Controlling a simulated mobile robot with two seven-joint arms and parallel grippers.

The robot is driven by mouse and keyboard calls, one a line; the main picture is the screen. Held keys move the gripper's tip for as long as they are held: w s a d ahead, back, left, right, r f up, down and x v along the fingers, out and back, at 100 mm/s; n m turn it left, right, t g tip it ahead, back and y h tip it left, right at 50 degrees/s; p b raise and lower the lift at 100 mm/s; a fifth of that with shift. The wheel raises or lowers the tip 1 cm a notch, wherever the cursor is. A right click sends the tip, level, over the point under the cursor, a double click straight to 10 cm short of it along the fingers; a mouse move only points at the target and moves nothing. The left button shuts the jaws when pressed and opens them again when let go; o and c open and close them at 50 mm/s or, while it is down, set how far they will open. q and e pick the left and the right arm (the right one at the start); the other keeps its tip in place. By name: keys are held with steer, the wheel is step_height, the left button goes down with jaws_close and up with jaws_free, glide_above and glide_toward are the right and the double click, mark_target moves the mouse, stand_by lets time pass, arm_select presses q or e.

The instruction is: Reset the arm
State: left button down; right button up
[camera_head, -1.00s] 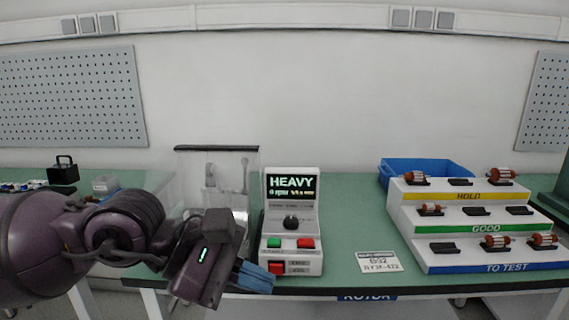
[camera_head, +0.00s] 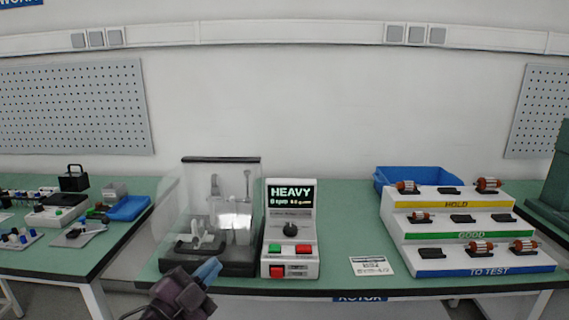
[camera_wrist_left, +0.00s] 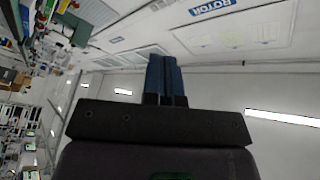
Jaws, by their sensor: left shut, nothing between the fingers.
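My left gripper (camera_head: 207,271) is at the bottom of the head view, low in front of the table's front edge, below the clear-covered machine. Its blue fingers are shut with nothing between them. In the left wrist view the shut fingers (camera_wrist_left: 165,75) point toward a white wall with a blue ROTOR sign, and the picture is turned on its side. My right gripper is in neither view.
On the green table (camera_head: 335,215) stand a clear-covered machine (camera_head: 215,180) and a tester reading HEAVY (camera_head: 291,222). A white stepped rack (camera_head: 400,232) holds several rotors, with a blue bin (camera_head: 415,175) behind it. A card (camera_head: 371,266) lies between. A second table (camera_head: 60,262) is at left.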

arm_select(q)
steer(key=s+a+f+n+g+y+p, duration=0.1)
steer(key=s+a+f+n+y, duration=0.4)
steer(key=f, duration=0.4)
steer(key=s+a+f+n+g+y+p, duration=0.1)
steer(key=s+a+f+n+g+y, duration=0.1)
steer(key=s+a+f+n, duration=0.35)
steer(key=s+a+f+n+g+y+p, duration=0.1)
steer(key=s+f+n, duration=0.1)
steer(key=s+f, duration=0.4)
steer(key=s+a+f+n+g+y+p, duration=0.1)
steer(key=s+a+f+n+g+y, duration=0.1)
steer(key=s+f, duration=0.4)
steer(key=s, duration=0.5)
steer(key=shift+s+f+g, duration=0.3)
steer(key=shift+s, duration=0.1)
steer(key=shift+a+n, duration=0.1)
steer(key=shift+n, duration=0.15)
